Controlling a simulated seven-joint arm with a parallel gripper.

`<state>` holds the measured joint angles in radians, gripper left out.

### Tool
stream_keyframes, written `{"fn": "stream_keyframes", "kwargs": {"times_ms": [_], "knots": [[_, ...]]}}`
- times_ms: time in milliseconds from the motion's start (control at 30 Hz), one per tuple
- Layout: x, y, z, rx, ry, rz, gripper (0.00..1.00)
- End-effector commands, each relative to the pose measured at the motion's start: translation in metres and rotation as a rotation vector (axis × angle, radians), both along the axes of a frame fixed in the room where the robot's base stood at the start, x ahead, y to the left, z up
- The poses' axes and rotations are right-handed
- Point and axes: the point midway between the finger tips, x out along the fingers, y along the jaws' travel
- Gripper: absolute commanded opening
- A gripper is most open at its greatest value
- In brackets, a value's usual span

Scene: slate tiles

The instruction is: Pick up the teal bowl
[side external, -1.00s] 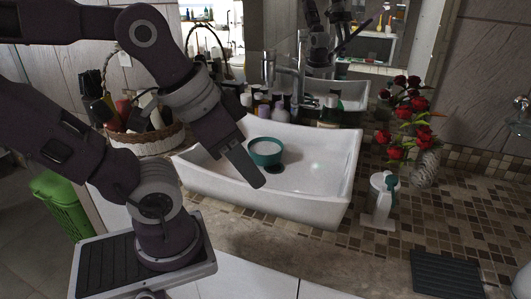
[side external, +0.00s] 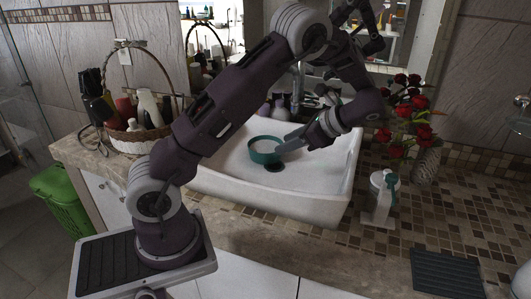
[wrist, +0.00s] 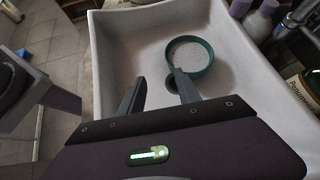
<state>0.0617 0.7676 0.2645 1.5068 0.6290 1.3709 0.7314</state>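The teal bowl (side external: 262,157) with a pale speckled inside sits upright in the white sink (side external: 300,205), near the dark drain. In the wrist view the bowl (wrist: 190,53) lies above and right of centre. My gripper (side external: 281,149) reaches into the sink from the right in the side view, its fingers pointing at the bowl's right side. In the wrist view my gripper (wrist: 156,88) is open with nothing between its fingers. The right fingertip overlaps the bowl's near rim; I cannot tell whether they touch.
A basket of bottles (side external: 143,138) stands left of the sink. A soap dispenser (side external: 382,193) and a vase of red flowers (side external: 424,165) stand to the right. Small bottles (side external: 279,110) and the faucet are behind the sink. A dark ridged mat (side external: 446,272) lies on the front right counter.

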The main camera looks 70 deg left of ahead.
Motion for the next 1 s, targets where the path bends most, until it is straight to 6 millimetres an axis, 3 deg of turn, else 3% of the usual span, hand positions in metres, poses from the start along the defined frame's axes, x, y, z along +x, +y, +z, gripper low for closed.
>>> {"fn": "stream_keyframes", "kwargs": {"times_ms": [33,200,800,1000], "knots": [[0.005,0.009,-0.013,0.032,0.071,-0.028,0.40],[0.009,0.028,-0.032,0.084,0.189,-0.075,0.40],[-0.044,0.107,-0.084,0.082,0.188,-0.074,0.40],[-0.047,0.112,-0.087,0.082,0.186,-0.076,0.40]]}}
